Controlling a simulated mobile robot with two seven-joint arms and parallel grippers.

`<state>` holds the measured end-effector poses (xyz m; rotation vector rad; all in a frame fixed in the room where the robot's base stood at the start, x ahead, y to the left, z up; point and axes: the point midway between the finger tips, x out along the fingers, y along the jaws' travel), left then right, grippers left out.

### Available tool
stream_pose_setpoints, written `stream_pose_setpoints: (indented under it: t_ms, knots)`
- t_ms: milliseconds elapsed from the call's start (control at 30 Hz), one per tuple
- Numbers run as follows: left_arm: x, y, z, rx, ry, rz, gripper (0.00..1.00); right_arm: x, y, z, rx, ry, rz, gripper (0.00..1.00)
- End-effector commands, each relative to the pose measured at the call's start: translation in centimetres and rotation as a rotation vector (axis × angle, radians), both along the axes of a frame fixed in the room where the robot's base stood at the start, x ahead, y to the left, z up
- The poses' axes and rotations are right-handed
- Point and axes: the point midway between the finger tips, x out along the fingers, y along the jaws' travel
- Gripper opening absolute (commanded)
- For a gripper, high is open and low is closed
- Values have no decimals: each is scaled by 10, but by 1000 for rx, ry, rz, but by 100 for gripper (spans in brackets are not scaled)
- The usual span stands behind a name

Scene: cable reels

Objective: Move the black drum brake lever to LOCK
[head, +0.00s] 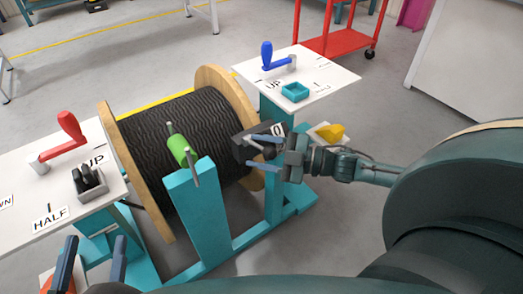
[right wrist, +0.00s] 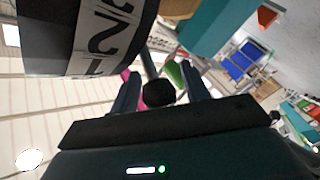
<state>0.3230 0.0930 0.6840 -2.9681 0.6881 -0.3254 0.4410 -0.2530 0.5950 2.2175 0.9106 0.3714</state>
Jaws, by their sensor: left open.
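A black drum brake lever shows in the right wrist view as a round black knob (right wrist: 158,93) on a dark rod, rising to a black housing (right wrist: 60,35) with a white label. In the head view the black housing (head: 250,148) is beside the cable drum's right flange, with a "0" label on top. My right gripper (head: 264,152) is in front of it, partly hiding it. In the right wrist view its fingers (right wrist: 160,72) stand apart on either side of the knob, with small gaps. My left gripper (head: 95,250) is open and empty at lower left.
The cable drum (head: 175,130) sits on a teal stand (head: 200,210) with a green handle (head: 179,150). A left table (head: 25,190) carries a red crank (head: 65,140). A right table (head: 330,75) carries a blue crank (head: 272,58) and a teal tray (head: 295,92).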

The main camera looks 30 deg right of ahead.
Motion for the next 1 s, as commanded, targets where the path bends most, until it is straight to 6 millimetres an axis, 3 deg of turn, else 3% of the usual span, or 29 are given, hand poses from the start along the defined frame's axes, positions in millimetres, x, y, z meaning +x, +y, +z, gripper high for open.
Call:
stream_pose_setpoints:
  t_ms: [533,1000]
  knots:
    - [1,0,1,2,-4,0,54,0,0,0,0,0,0,1]
    - [1,0,-9,-4,8,-2,54,-3,0,-7,6,-46,-1,0]
